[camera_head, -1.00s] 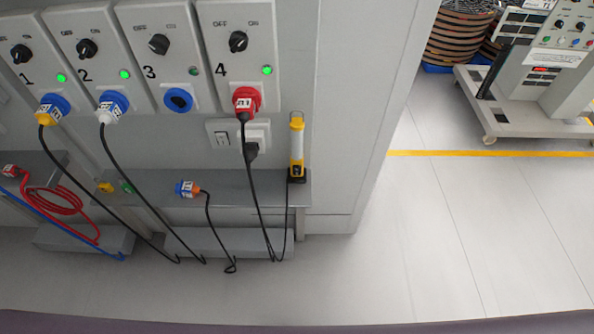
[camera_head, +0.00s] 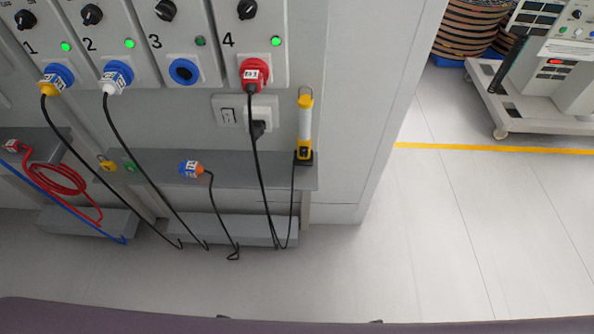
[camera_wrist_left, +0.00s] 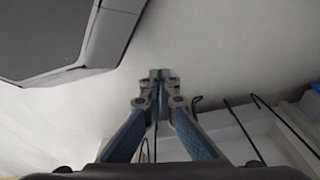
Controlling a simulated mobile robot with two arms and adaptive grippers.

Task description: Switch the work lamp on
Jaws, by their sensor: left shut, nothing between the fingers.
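The yellow and white work lamp (camera_head: 304,125) stands upright on the grey shelf (camera_head: 228,172), at its right end in the head view. Its light section looks pale; I cannot tell whether it is lit. A black cord hangs from beside it toward the floor. A white wall switch (camera_head: 228,116) sits left of a socket with a black plug (camera_head: 258,128). My left gripper (camera_wrist_left: 160,76) is shut and empty in the left wrist view, away from the lamp. No gripper shows in the head view, and my right gripper is not in view.
Above the shelf are numbered panels with knobs and lights; panel 4 holds a red plug (camera_head: 254,76), panel 3's blue socket (camera_head: 183,71) is empty. A loose blue plug (camera_head: 190,169) lies on the shelf. The floor (camera_head: 440,240) to the right is clear; a wheeled machine (camera_head: 548,75) stands beyond.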

